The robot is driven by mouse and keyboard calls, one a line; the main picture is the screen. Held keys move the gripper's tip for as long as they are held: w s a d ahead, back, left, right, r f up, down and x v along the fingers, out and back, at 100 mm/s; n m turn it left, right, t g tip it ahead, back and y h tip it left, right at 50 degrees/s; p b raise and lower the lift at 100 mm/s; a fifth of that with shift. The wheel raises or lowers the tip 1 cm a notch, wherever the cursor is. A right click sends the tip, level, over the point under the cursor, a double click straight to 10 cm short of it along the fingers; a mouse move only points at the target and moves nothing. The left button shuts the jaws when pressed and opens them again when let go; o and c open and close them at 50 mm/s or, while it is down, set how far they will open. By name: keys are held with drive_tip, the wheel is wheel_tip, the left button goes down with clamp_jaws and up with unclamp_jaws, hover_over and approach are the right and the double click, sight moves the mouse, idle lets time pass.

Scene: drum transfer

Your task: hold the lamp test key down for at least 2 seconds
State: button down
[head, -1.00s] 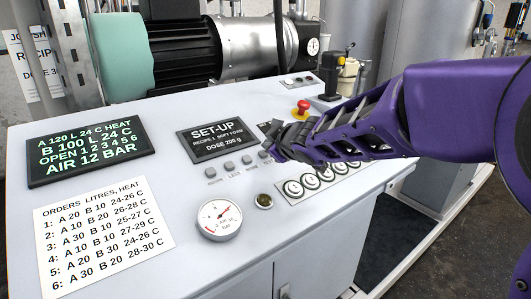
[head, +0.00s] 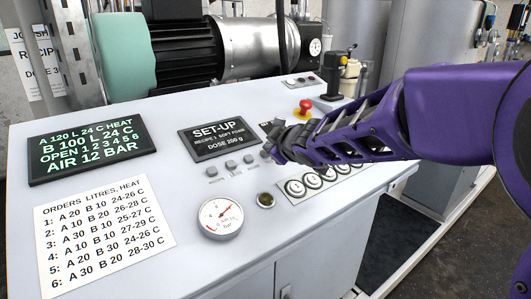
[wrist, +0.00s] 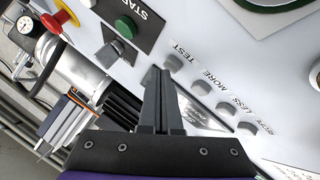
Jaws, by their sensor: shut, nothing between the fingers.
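The lamp test key (wrist: 173,62) is a small grey key marked TEST, at the end of a row of similar keys in the wrist view. My gripper (wrist: 160,72) is shut and empty, with its fingertips right beside this key. In the head view my gripper (head: 271,150) is low over the right end of the key row and partly hides that end. I cannot tell whether the fingertips touch the key. A round dark amber lamp (head: 265,200) sits in the panel in front of the keys; I cannot see it clearly lit.
The other grey keys (head: 231,166) lie to the left. A set-up display (head: 218,141), a pressure gauge (head: 220,218) and a row of round dials (head: 294,188) surround them. A green start button (wrist: 125,27), a switch (wrist: 117,48) and a red stop button (head: 305,106) are close by.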

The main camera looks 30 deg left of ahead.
drive_tip(key=shift+a+f+b, duration=0.1)
drive_tip(key=shift+f+b, duration=0.3)
drive_tip(key=shift+f, duration=0.05)
drive_tip(key=shift+r, duration=0.15)
idle(2.4)
drive_tip(key=shift+s+d+r+p, duration=0.1)
drive_tip(key=shift+d+r+p, duration=0.15)
drive_tip(key=shift+r+p, duration=0.6)
drive_tip(key=shift+f, duration=0.1)
drive_tip(key=r+p, duration=0.1)
drive_tip(key=d+r+p, duration=0.1)
drive_tip(key=r+p, duration=0.2)
drive_tip(key=p, duration=0.1)
drive_tip(key=shift+s+d+r, duration=0.25)
drive_tip(key=shift+s+r, duration=0.1)
drive_tip(key=shift+r, duration=0.05)
